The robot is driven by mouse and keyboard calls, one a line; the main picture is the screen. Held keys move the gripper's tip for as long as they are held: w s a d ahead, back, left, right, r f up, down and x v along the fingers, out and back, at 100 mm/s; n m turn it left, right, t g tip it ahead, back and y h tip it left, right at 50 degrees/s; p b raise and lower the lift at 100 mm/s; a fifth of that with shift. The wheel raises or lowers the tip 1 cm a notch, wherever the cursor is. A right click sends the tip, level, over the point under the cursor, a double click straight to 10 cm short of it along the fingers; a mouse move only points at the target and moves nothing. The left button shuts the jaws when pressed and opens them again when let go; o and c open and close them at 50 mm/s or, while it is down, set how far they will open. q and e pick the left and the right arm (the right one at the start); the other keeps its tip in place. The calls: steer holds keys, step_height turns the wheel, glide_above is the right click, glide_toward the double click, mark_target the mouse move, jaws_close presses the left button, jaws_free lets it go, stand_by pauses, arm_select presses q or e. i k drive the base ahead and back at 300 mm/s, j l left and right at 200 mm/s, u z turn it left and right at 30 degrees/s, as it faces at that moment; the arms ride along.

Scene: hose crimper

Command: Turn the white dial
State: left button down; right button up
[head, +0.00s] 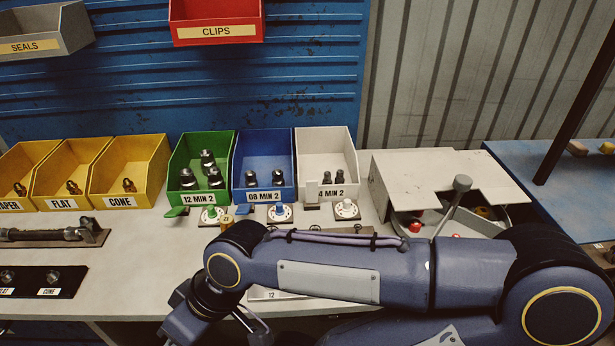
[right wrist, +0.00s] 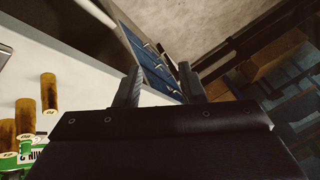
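The white dial (head: 346,209) is a small round knob on the bench, just in front of the white bin (head: 327,165). Nothing touches it, and it shows whole in the head view. My right arm comes in from the right and crosses below the dials. Its gripper hangs at the lower middle-left of the head view, well to the left of the white dial and nearer the front edge. In the right wrist view the two fingers of my right gripper (right wrist: 160,88) stand apart with nothing held between them. My left gripper is not in view.
A green dial (head: 211,215) and a blue dial (head: 281,212) sit left of the white one, before the green bin (head: 186,151) and blue bin (head: 263,144). The crimper with its lever (head: 452,205) stands to the right. My right arm hides the bench front.

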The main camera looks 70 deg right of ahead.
mark_target(347, 208)
steer(key=z, duration=2.55)
